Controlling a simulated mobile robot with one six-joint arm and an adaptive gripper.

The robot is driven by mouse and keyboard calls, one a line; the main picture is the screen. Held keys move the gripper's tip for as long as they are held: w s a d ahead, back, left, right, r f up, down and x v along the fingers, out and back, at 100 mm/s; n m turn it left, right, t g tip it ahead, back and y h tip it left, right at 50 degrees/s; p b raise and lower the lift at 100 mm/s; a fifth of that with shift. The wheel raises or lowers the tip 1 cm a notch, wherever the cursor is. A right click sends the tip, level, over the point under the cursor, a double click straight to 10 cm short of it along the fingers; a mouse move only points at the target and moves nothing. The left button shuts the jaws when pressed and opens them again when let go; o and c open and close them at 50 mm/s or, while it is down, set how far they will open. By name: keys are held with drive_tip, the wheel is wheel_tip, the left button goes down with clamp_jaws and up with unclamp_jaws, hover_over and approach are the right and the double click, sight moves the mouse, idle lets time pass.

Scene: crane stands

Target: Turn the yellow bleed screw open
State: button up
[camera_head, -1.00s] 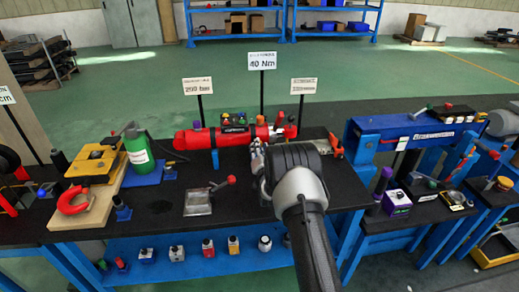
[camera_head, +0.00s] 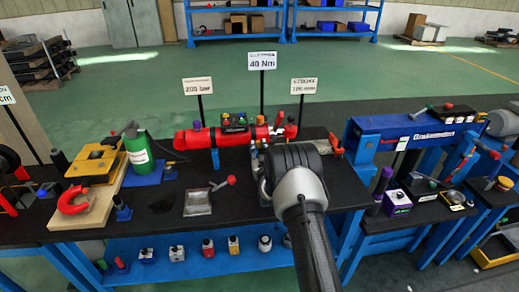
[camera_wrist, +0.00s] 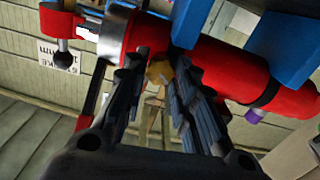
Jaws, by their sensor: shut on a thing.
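The red hydraulic cylinder (camera_head: 205,138) lies across the back of the black bench top, and it fills the upper part of the wrist view (camera_wrist: 217,65). The yellow bleed screw (camera_wrist: 160,70) shows on the cylinder's side, between my fingertips. My gripper (camera_wrist: 158,82) is shut on it, with one dark ribbed finger on each side. In the head view my gripper (camera_head: 258,160) is at the front of the cylinder, right of its middle. My own wrist and fingers hide the screw there.
Small coloured caps stand on top of the cylinder. Signs on posts rise behind it, including a 40 Nm sign (camera_head: 262,61). A metal tray (camera_head: 198,203) and a red-knobbed lever (camera_head: 231,181) are left of my arm. A green bottle (camera_head: 138,152) stands farther left.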

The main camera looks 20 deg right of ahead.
drive_tip(key=shift+n, duration=0.5)
drive_tip(key=o, duration=1.1)
drive_tip(key=shift+c, duration=0.2)
drive_tip(key=v, duration=1.2)
